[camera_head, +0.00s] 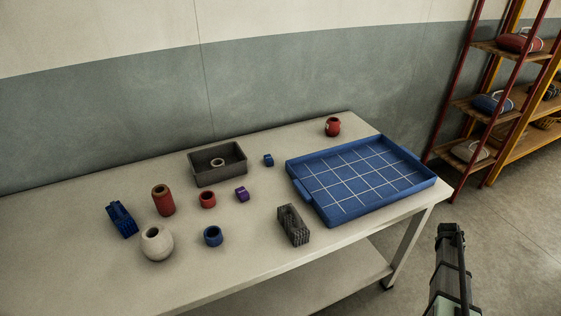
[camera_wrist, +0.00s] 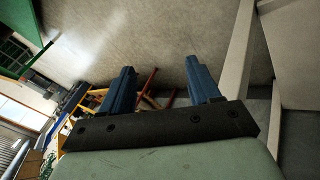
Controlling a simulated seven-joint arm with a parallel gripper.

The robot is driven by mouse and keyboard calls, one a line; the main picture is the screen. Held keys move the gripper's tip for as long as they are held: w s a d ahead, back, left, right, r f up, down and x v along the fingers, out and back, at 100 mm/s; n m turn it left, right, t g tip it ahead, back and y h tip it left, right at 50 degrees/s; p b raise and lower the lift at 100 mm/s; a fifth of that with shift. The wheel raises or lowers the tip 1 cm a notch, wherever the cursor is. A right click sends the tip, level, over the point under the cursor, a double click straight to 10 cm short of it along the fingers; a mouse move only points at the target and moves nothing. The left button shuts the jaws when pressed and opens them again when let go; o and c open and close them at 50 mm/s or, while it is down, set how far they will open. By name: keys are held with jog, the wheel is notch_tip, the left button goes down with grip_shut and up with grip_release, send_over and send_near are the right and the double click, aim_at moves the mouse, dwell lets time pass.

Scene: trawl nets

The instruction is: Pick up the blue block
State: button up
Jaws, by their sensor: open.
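A small blue block (camera_head: 268,160) sits on the table between the grey bin and the blue tray. A larger blue slotted piece (camera_head: 122,218) lies at the table's left. My gripper (camera_wrist: 160,80) shows in the wrist view with its two blue fingers apart and nothing between them. In the head view, part of my arm's end (camera_head: 449,270) is at the lower right, off the table's right end and far from the small blue block. The wrist view does not show either blue piece.
The table (camera_head: 250,260) also holds a grey bin (camera_head: 218,178) with a ring inside, a gridded blue tray (camera_head: 350,215), a grey slotted block (camera_head: 293,225), a purple cube (camera_head: 242,194), a red ring (camera_head: 207,199), a blue ring (camera_head: 213,236), a red cylinder (camera_head: 163,200), a white round pot (camera_head: 157,245) and a red pot (camera_head: 333,127).

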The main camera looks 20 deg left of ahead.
jog(key=w+d+r+n+t+h, duration=0.15)
jog(key=w+d+r, duration=0.25)
jog(key=w+r, duration=0.7)
jog(key=w+d+r+t+h, duration=0.1)
jog(key=w+d+r+t, duration=0.2)
jog(key=w+r, duration=0.7)
jog(key=w+a+r, duration=0.3)
jog(key=a+r, duration=0.1)
jog(key=r, duration=0.4)
jog(key=w+a+r+y, duration=0.1)
jog(key=w+a+r, duration=0.1)
jog(key=a, duration=0.5)
jog(key=w+a+r+y, duration=0.1)
jog(key=w+a, duration=0.1)
jog(key=a, duration=0.5)
jog(key=s+a+g+y, duration=0.2)
jog(key=a, duration=1.4)
jog(key=s+a+g+y, duration=0.2)
jog(key=s+a, duration=0.1)
jog(key=a, duration=1.4)
jog(key=n+g+y, duration=0.1)
jog(key=n+g, duration=0.2)
jog(key=g, duration=0.3)
send_near(268, 157)
jog(key=f, duration=0.3)
jog(key=shift+s+d+f, duration=0.1)
jog(key=shift+d+f, duration=0.1)
jog(key=shift+d, duration=0.05)
jog(key=shift+a+f, duration=0.15)
jog(key=shift+f, duration=2.5)
